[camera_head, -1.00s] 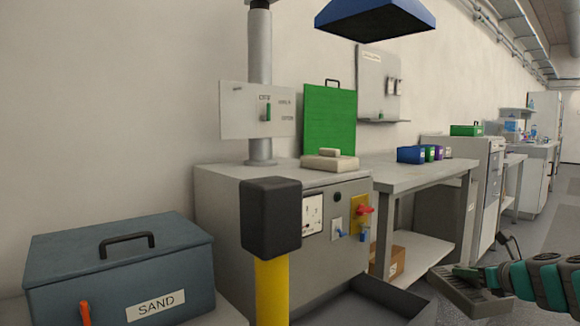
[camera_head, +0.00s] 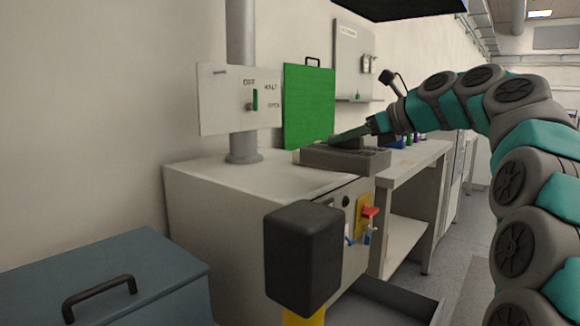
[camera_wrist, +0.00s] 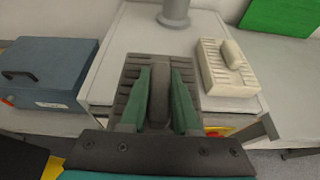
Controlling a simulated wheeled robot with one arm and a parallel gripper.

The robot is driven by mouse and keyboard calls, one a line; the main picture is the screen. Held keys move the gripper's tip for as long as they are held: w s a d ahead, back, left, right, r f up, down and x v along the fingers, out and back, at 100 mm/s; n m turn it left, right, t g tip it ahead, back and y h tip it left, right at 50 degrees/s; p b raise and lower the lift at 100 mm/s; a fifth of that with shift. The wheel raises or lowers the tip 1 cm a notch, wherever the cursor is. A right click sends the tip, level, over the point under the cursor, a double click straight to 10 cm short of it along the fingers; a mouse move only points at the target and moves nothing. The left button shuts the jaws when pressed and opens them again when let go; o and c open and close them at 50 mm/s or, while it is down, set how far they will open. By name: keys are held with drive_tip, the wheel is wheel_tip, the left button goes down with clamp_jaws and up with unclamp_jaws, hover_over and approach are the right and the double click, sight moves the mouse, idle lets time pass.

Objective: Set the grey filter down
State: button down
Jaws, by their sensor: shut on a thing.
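My gripper (camera_head: 342,137) is shut on the raised handle of the grey filter (camera_head: 350,160), a ribbed dark grey block. In the wrist view the green fingers of my gripper (camera_wrist: 160,78) stand on both sides of the handle, and the grey filter (camera_wrist: 128,76) lies level beneath them. The filter is over the front part of the light grey cabinet top (camera_head: 225,180). I cannot tell whether it touches that top. A similar beige filter (camera_wrist: 222,72) rests on the cabinet top to the right in the wrist view; in the head view it is mostly hidden.
A post (camera_head: 241,80) with a switch plate (camera_head: 225,100) rises from the cabinet's back. A green panel (camera_head: 309,105) stands behind. The blue sand box (camera_head: 110,270) is at left, a black-capped yellow post (camera_head: 303,255) in front. The cabinet top's left part is clear.

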drive_tip(key=shift+w+a+f+b, duration=0.25)
drive_tip(key=shift+w+a+f, duration=0.5)
drive_tip(key=shift+a, duration=1.95)
drive_tip(key=shift+w+a+f+b, duration=0.25)
drive_tip(key=shift+w+a+f, duration=0.5)
drive_tip(key=shift+a, duration=2)
drive_tip(key=shift+w+a+f+b, duration=0.25)
drive_tip(key=shift+w+a+f, duration=0.5)
drive_tip(key=shift+a, duration=1.95)
drive_tip(key=shift+f, duration=0.1)
drive_tip(key=shift+f, duration=0.1)
drive_tip(key=c, duration=0.6)
unclamp_jaws()
drive_tip(key=shift+c, duration=0.2)
drive_tip(key=v, duration=1.2)
drive_tip(key=shift+d, duration=0.1)
